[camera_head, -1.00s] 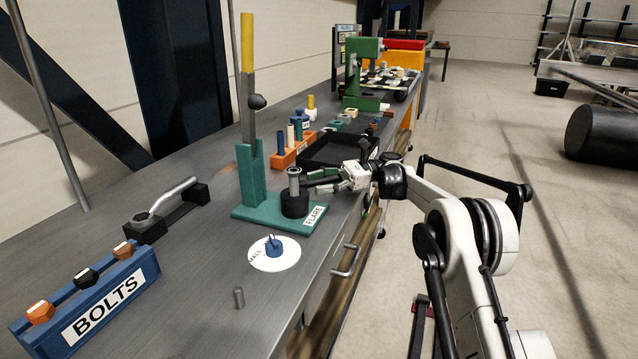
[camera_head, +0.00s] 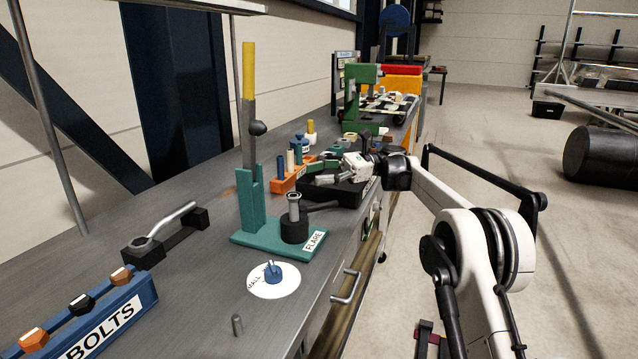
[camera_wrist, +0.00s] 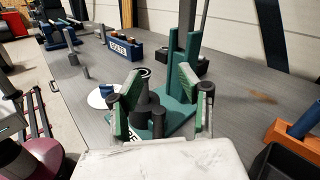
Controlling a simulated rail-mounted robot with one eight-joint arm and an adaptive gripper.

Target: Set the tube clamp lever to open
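The tube clamp is a black round block (camera_head: 295,230) on the green FLARE stand (camera_head: 262,241), with a grey metal tube (camera_head: 294,207) upright in it. Its black lever (camera_head: 322,206) points right from the block, toward the bench edge. My gripper (camera_head: 316,172) is open and empty, above and beyond the lever, apart from it. In the wrist view my gripper (camera_wrist: 165,88) shows two spread fingers with green pads. The clamp block (camera_wrist: 146,115) shows between and beyond them, and what seems to be the lever's end (camera_wrist: 157,123) points toward the camera.
A tall post with a yellow top (camera_head: 248,75) rises from the stand. A black tray (camera_head: 345,192) lies under and behind my gripper, and an orange rack (camera_head: 290,179) stands behind the stand. A white dial with a blue knob (camera_head: 273,272) is in front.

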